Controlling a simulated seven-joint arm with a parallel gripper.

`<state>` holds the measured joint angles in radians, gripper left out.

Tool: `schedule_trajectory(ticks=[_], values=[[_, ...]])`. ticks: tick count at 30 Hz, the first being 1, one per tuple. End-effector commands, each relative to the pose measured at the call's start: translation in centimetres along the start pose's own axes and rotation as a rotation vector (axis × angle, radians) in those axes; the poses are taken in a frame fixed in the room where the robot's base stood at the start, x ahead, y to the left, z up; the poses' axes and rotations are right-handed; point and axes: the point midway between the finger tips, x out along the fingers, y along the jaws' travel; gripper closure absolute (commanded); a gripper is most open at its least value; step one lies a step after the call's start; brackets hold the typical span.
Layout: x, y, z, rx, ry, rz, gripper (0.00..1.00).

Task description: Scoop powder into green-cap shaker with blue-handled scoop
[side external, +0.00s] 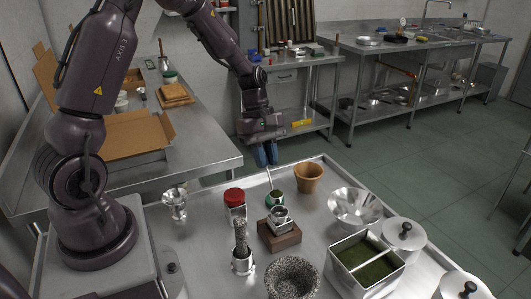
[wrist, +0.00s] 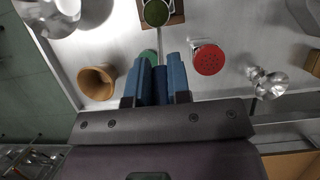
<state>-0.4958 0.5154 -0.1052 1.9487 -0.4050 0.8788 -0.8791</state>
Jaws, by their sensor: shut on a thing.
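My gripper (side external: 266,154) has blue fingers closed on the blue handle (wrist: 160,86) of the scoop. The scoop's thin metal rod (side external: 269,178) slants down from the fingers. In the wrist view, a round bowl with green powder (wrist: 157,12) lies in line with the rod, over a wooden block. The green cap (side external: 275,196) stands behind the block; in the wrist view the green cap (wrist: 149,57) is partly hidden by a finger. The metal bin of green powder (side external: 333,262) is at the front right.
A red-cap shaker (side external: 235,196) stands left of the green cap, and a tan cup (side external: 308,178) right of it.

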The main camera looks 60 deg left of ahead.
Motion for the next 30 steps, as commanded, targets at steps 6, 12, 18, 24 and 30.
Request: schedule_trajectory(ticks=[6,12,18,24,30], values=[[0.6,0.0,-0.1,0.002,0.006,-0.002,1.00],[0.3,0.0,0.5,0.002,0.072,-0.002,1.00],[0.2,0.0,1.1,0.003,0.134,-0.003,1.00],[0.0,0.0,1.7,0.003,0.195,-0.001,1.00],[-0.2,0.0,2.3,0.004,0.258,-0.001,1.00]])
